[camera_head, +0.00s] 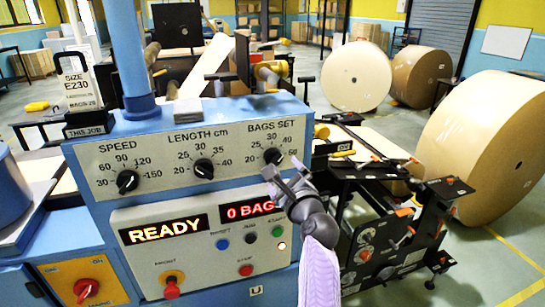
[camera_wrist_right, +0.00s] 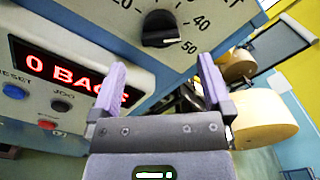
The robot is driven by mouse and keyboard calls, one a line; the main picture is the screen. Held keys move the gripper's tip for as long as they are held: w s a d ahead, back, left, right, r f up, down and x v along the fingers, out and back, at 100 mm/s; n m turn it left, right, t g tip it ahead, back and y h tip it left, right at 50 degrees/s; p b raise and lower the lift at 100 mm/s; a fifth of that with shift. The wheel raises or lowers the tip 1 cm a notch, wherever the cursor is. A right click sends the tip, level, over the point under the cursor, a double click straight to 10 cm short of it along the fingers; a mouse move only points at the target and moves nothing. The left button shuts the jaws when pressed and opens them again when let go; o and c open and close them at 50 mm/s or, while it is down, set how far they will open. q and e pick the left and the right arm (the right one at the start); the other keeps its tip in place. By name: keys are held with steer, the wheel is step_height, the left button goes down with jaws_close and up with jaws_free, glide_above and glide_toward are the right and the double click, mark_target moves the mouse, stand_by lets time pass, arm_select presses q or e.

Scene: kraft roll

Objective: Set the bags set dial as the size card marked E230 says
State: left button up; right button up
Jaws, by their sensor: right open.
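The size card (camera_head: 76,85) marked E230 stands in a black holder labelled THIS JOB, at the left on the blue machine. Its bottom line starts with BAGS, but the number is too small to read surely. The bags set dial (camera_head: 273,156) is a black knob at the right end of the panel. In the right wrist view the knob (camera_wrist_right: 160,28) has its white mark toward the lower right, near 50. My right gripper (camera_head: 284,178) is just below the dial; its open, empty fingers (camera_wrist_right: 158,85) point toward the knob without enclosing it. My left gripper is out of view.
The speed dial (camera_head: 127,181) and length dial (camera_head: 203,168) sit left on the same panel. Below are a lit READY display (camera_head: 162,230), a 0 BAGS display (camera_head: 250,210) and several buttons. A black tool stand (camera_head: 400,235) and large paper rolls (camera_head: 357,76) are at the right.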

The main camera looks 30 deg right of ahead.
mark_target(277, 163)
steer(key=x, duration=0.5)
steer(key=shift+w+d+f+b, duration=0.1)
steer(key=shift+w+f+b, duration=0.05)
steer(key=shift+w+b, duration=0.2)
steer(key=shift+w+d, duration=0.2)
steer(key=shift+w, duration=0.35)
steer(key=c, duration=1.3)
steer(key=shift+o, duration=0.2)
